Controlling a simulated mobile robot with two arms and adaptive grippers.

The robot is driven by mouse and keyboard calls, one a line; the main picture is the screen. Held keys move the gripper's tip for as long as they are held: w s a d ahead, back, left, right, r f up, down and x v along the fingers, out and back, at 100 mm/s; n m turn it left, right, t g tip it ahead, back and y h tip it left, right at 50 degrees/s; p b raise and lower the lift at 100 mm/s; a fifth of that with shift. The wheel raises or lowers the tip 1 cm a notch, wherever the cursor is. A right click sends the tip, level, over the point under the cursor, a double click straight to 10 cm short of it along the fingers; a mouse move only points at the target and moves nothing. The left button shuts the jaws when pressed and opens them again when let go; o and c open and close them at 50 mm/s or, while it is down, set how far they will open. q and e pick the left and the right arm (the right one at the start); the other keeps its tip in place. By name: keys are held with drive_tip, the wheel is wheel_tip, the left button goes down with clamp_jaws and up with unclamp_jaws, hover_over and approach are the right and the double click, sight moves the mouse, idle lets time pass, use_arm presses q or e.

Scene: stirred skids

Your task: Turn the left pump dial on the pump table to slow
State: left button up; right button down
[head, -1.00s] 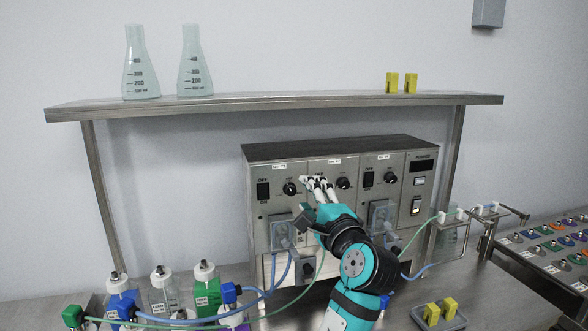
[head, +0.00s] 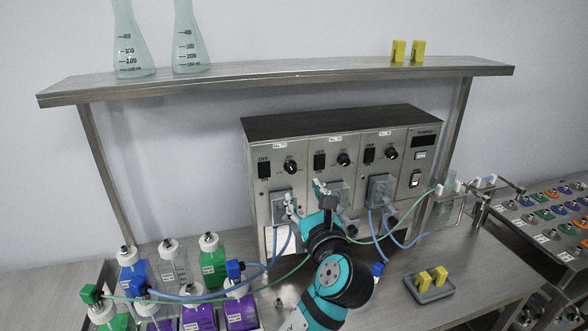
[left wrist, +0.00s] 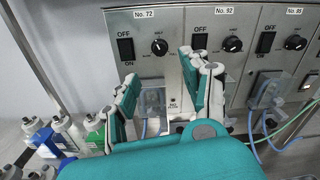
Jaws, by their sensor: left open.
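The pump unit (head: 345,120) is a grey metal box with three pump panels side by side. The left pump dial (head: 290,167) is a round black knob under the No. 72 label, right of a black OFF switch; it also shows in the left wrist view (left wrist: 159,47). Its pointer setting is too small to read surely. My left gripper (head: 305,199) is open and empty, in front of the panel and below the left dial, not touching it. In the left wrist view its white-tipped fingers (left wrist: 160,72) spread below and to either side of the dial. My right gripper is not in view.
The middle dial (head: 344,159) and right dial (head: 391,153) sit to the right. Clear pump heads and blue and green tubes (head: 268,268) are close around my gripper. Bottles (head: 210,259) stand at left front. A yellow-block holder (head: 430,286) lies at right. A shelf (head: 270,76) runs above.

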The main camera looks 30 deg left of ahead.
sight(292, 170)
use_arm(q)
drive_tip(key=p+x, duration=0.2)
drive_tip(key=x, duration=0.8)
clamp_jaws()
